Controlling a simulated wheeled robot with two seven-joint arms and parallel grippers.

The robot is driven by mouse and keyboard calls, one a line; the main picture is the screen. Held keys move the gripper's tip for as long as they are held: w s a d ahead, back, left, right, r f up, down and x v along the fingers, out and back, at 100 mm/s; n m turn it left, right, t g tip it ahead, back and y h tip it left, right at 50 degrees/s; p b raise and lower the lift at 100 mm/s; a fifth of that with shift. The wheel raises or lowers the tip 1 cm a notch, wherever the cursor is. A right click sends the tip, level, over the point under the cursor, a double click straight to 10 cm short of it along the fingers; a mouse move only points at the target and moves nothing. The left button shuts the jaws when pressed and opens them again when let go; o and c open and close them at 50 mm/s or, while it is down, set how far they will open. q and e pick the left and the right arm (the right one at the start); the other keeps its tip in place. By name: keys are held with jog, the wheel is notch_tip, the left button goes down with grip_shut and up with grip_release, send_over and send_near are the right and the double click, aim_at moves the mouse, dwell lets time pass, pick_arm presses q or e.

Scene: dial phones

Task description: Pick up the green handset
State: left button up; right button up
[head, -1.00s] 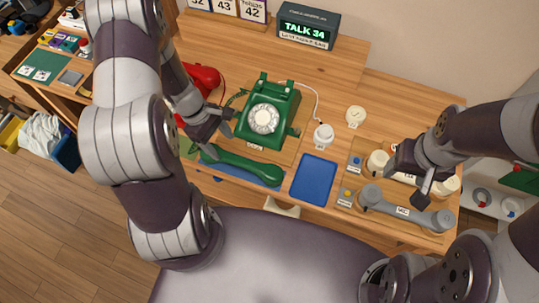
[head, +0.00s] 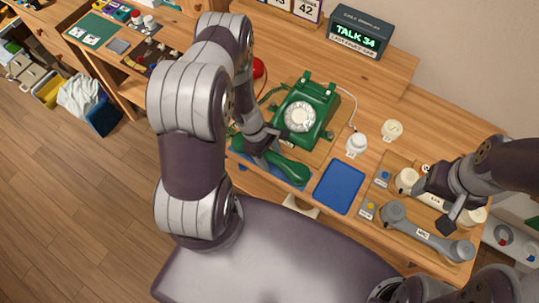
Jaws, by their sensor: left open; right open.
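The green handset (head: 288,169) lies on the desk in front of the green dial phone (head: 303,114), partly on a blue mat. My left gripper (head: 264,152) is open over the handset's middle. My arm and gripper hide part of the handset, and I cannot tell whether the fingers touch it. My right gripper (head: 447,213) is open and empty above the grey handset (head: 427,234) at the right.
A blue tray (head: 339,186) lies right of the green handset. A white jar (head: 356,145) and a round cream piece (head: 392,130) stand behind it. A display (head: 358,34) reading TALK 34 stands at the back. A red object (head: 259,68) is partly hidden by my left arm.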

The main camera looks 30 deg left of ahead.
pick_arm(q)
jog(key=shift+d, duration=0.15)
jog(key=c, duration=0.5)
grip_shut()
jog(key=shift+r, duration=0.15)
